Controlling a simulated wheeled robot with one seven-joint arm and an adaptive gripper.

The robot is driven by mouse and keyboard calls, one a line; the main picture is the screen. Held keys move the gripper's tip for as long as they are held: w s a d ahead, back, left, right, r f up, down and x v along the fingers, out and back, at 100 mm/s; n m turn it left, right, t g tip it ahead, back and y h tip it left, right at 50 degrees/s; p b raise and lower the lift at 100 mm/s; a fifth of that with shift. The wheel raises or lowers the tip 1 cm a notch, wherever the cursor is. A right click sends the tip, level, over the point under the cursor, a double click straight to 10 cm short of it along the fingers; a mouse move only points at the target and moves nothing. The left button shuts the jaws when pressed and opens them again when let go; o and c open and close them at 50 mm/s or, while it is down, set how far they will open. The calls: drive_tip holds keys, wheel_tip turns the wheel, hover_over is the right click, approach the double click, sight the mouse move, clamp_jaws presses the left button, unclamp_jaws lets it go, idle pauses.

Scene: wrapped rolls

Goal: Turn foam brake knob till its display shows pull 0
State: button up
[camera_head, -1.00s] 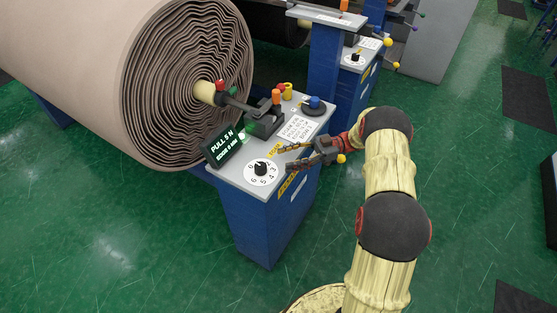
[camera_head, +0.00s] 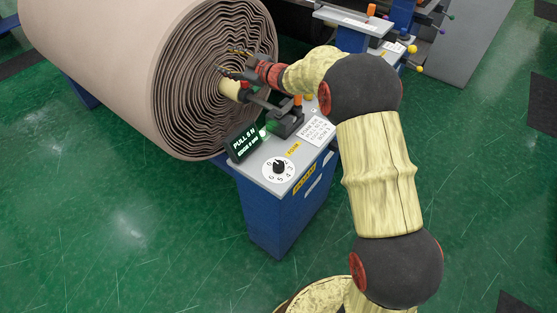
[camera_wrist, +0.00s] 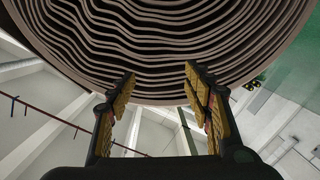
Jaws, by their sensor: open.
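The foam brake knob (camera_head: 279,166) is a black dial on a white numbered disc, on the grey top of a blue stand. The dark display (camera_head: 244,143) behind it reads "PULL 5 N" in its top line; the smaller line below is too small to read surely. My gripper (camera_head: 232,63) is up at the end face of the big roll (camera_head: 212,75), well above and behind the knob. In the wrist view its two yellow-padded fingers (camera_wrist: 160,85) are apart with nothing between them, and the roll's layered edge (camera_wrist: 170,45) fills the upper part.
The roll's core end (camera_head: 230,89) and a dark bracket (camera_head: 270,103) are close under my gripper. A white label card (camera_head: 316,131) lies on the stand (camera_head: 275,220). A second stand (camera_head: 350,22) is behind. Green floor is free in front.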

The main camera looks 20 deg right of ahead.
drive_tip(key=w+d+f+m+h, duration=0.1)
drive_tip(key=d+m+h, duration=0.2)
drive_tip(key=d+h, duration=0.15)
drive_tip(key=m+g+h, duration=0.2)
drive_tip(key=g+h, duration=0.3)
drive_tip(key=g, duration=0.9)
hover_over(279, 164)
wheel_tip(279, 164, down, 18)
drive_tip(key=shift+s+a+r+p, duration=0.1)
drive_tip(key=shift+a+r+p, duration=0.05)
drive_tip(key=shift+p, duration=0.3)
wheel_tip(279, 164, down, 8)
drive_tip(key=b, duration=0.2)
drive_tip(key=shift+b, duration=0.35)
drive_tip(key=shift+r, duration=0.1)
drive_tip(key=shift+c, duration=1.4)
drive_tip(key=c, duration=0.7)
